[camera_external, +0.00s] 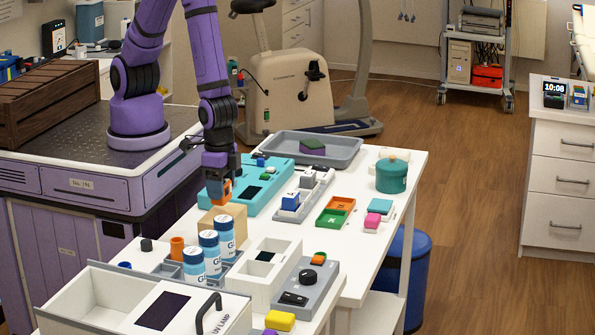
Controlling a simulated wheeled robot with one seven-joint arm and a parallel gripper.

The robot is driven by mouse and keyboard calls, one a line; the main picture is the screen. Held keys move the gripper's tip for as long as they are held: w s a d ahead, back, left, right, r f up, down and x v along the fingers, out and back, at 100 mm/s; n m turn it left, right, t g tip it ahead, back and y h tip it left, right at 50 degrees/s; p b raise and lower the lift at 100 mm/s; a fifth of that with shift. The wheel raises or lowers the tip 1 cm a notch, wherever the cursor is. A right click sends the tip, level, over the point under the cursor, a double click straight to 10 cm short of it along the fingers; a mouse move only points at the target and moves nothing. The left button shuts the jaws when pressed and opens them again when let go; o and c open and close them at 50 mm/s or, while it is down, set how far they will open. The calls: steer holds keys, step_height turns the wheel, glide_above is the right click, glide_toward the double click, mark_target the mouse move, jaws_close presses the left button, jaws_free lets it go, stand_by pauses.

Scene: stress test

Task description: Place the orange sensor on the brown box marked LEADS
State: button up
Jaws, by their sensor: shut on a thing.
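My gripper (219,181) points down over the left part of the white table. It is shut on the orange sensor (225,192), which shows an orange body with a blue part and is partly covered by the fingers. The brown box (229,225) stands right below it, behind the blue-labelled bottles, which hide part of it. The sensor is low over the box top; I cannot tell whether they touch. The LEADS marking is not readable from here.
Several bottles (209,250) stand just in front of the box. A teal case (263,201) lies behind it. A white compartment box (271,283), a grey tray (348,151), an orange and green tray (325,222) and a teal pot (391,178) also occupy the white table (385,249).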

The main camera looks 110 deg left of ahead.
steer(key=shift+f, duration=1.4)
steer(key=shift+f, duration=0.15)
steer(key=o, duration=1)
steer(key=shift+c, duration=0.2)
